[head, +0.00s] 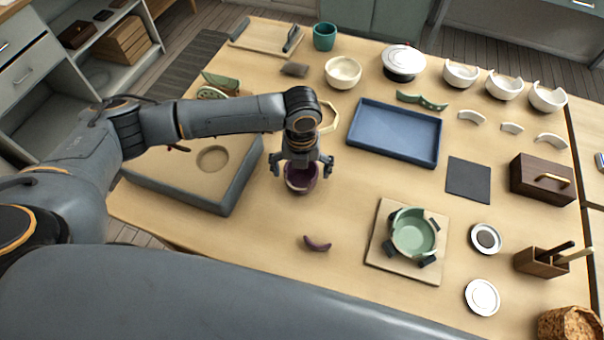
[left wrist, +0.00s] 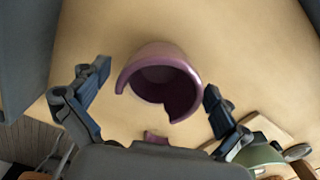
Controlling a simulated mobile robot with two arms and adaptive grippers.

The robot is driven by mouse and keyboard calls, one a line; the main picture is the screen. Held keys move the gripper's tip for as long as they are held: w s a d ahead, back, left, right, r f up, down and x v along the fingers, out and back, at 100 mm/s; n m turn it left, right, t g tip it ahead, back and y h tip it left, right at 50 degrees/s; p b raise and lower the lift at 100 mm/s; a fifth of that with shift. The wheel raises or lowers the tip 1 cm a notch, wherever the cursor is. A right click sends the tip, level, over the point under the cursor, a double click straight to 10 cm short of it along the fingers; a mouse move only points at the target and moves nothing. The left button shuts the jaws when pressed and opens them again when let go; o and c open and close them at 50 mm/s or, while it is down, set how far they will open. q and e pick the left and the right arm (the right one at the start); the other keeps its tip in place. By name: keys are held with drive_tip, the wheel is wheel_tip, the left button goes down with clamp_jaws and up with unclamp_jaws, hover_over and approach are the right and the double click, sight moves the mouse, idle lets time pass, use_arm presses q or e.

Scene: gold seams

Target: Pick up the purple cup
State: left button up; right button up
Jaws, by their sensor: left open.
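The purple cup (head: 301,178) stands on the wooden table, with a piece broken out of its rim. In the left wrist view the cup (left wrist: 160,62) shows its open mouth and the gap in the rim toward the gripper. My left gripper (head: 303,168) is open above the cup. Its fingers (left wrist: 155,92) lie to either side of the cup in the left wrist view, apart from it. A curved purple shard (head: 317,244) lies on the table in front of the cup. My right gripper is not in view.
A grey foam-lined tray (head: 241,186) is left of the cup and a blue tray (head: 352,148) is to the right. Bare table surrounds the cup and shard.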

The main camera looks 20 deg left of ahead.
use_arm(q)
drive_tip(key=c, duration=1.1)
drive_tip(key=shift+r, duration=0.15)
